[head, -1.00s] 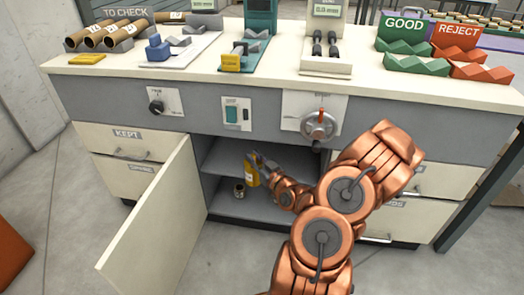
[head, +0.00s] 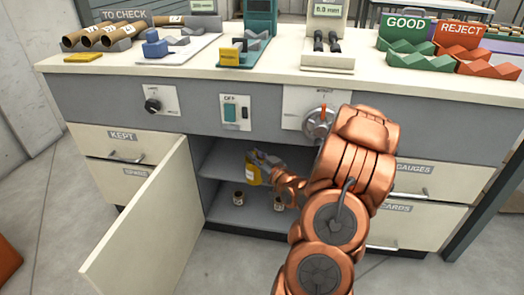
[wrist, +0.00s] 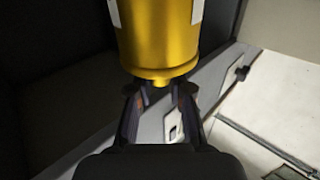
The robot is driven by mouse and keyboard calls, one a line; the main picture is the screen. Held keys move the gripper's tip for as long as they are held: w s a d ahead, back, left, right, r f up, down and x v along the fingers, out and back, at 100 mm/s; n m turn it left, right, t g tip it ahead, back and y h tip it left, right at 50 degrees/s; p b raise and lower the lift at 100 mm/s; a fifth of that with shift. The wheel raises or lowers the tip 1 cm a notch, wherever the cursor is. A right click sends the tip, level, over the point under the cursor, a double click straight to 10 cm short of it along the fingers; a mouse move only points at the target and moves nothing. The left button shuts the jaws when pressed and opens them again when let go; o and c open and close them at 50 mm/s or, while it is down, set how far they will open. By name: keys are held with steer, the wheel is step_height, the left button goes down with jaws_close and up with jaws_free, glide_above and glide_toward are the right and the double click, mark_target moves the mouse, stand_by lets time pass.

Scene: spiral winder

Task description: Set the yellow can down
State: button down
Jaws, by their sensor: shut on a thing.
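The yellow can (head: 252,175) is in my gripper (head: 260,163), inside the open lower cabinet (head: 213,168) of the bench. My gripper is shut on it. In the wrist view the yellow can (wrist: 157,35) stands out beyond the fingers (wrist: 160,92), with its narrower end between the fingertips. In the head view the can looks raised above the cabinet floor (head: 250,214), near the shelf (head: 222,165). I cannot tell whether it touches the shelf.
Two small dark cans stand on the cabinet floor, one at left (head: 239,198) and one at right (head: 279,202). The open cabinet door (head: 150,225) sticks out at left. Closed drawers (head: 125,143) flank the opening. The floor between the small cans looks clear.

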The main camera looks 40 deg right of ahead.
steer(key=shift+d, duration=0.1)
steer(key=w+d+f+b, duration=0.4)
steer(key=w+d, duration=0.2)
steer(key=d, duration=0.2)
steer(key=shift+d+f, duration=0.2)
steer(key=shift+d, duration=0.2)
stand_by(0.5)
steer(key=c, duration=1.1)
jaws_free()
steer(key=shift+f, duration=0.1)
steer(key=shift+o, duration=0.2)
